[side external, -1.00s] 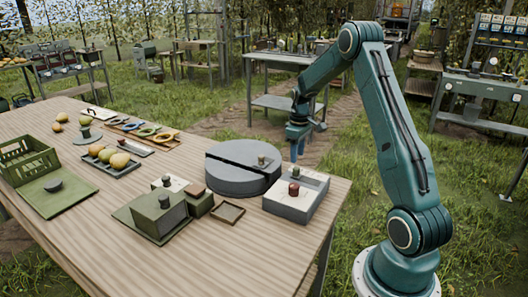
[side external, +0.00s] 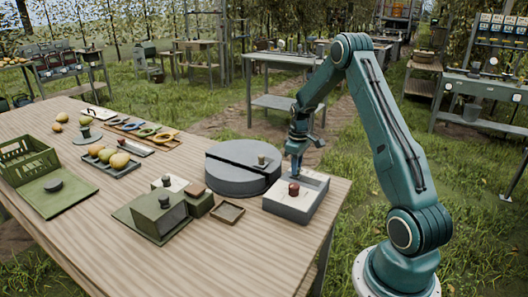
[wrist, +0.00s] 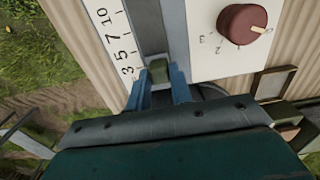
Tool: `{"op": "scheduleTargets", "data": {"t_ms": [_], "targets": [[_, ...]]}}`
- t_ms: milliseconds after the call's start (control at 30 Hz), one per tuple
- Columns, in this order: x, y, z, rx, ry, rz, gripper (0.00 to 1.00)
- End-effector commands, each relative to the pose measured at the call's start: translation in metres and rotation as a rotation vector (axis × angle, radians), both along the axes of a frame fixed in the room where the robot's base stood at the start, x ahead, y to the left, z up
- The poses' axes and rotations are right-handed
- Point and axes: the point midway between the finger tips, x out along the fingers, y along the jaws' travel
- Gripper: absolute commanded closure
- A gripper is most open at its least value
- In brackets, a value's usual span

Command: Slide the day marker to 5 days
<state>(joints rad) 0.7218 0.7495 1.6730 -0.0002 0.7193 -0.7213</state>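The day marker is a small green knob (wrist: 159,71) in a grey slot, near the 3 end of a white scale (wrist: 117,45) printed 3, 5, 7, 10 in the wrist view. My gripper (wrist: 160,80) is down at the knob, with one blue finger on each side of it. No clear gap shows between fingers and knob, but I cannot tell if they grip it. In the side view, my gripper (side external: 296,172) is at the far side of the grey-and-white box (side external: 290,207), and it hides the marker there.
A dark red dial (wrist: 243,24) stands on the box's white panel, beside the slot; it also shows in the side view (side external: 293,189). A round grey drum (side external: 235,180) stands left of the box. A small empty wooden tray (side external: 228,212) lies in front.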

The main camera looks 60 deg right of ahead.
Motion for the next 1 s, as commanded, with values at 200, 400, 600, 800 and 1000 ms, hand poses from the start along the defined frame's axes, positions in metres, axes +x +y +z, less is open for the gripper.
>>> {"op": "scheduleTargets", "data": {"t_ms": [200, 400, 600, 800, 1000], "targets": [[0.000, 0.000, 0.000, 0.000, 0.000, 0.000, 1.00], [-0.013, 0.000, 0.001, 0.001, 0.001, 0.000, 1.00], [-0.024, 0.000, 0.001, 0.000, 0.000, 0.000, 1.00], [-0.024, 0.000, 0.001, 0.000, 0.000, 0.001, 1.00], [-0.024, 0.000, 0.001, 0.000, 0.000, 0.001, 0.56]]}}
